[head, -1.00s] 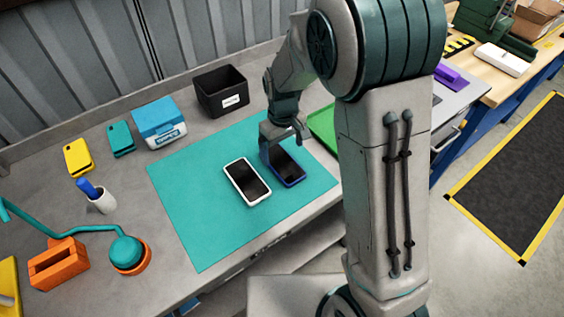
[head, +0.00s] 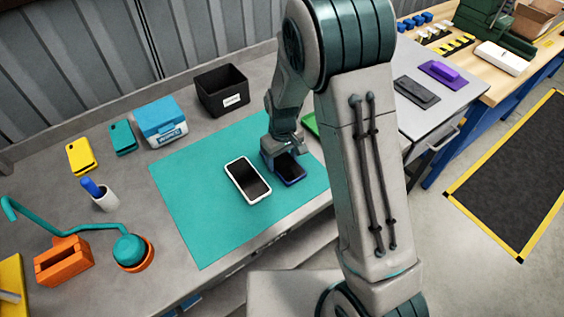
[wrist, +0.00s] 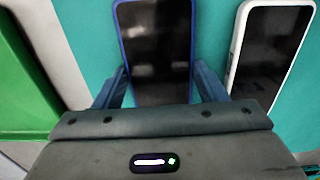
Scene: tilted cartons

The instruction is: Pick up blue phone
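The blue phone (head: 290,169) has a dark screen and a blue frame. It lies screen up on the teal mat (head: 190,206). In the wrist view the blue phone (wrist: 158,45) runs between my two fingers, and my gripper body hides its near end. My gripper (head: 272,155) is low over the far end of the phone. In the wrist view my gripper (wrist: 160,72) has its fingers apart, one beside each long edge; any gap is very small, and firm contact cannot be made out.
A white phone (head: 247,181) lies left of the blue one; it also shows in the wrist view (wrist: 268,45). A black bin (head: 222,98) and a blue-and-white box (head: 160,127) stand behind the mat. A green tray (head: 311,124) is partly hidden by my arm. The mat's left part is clear.

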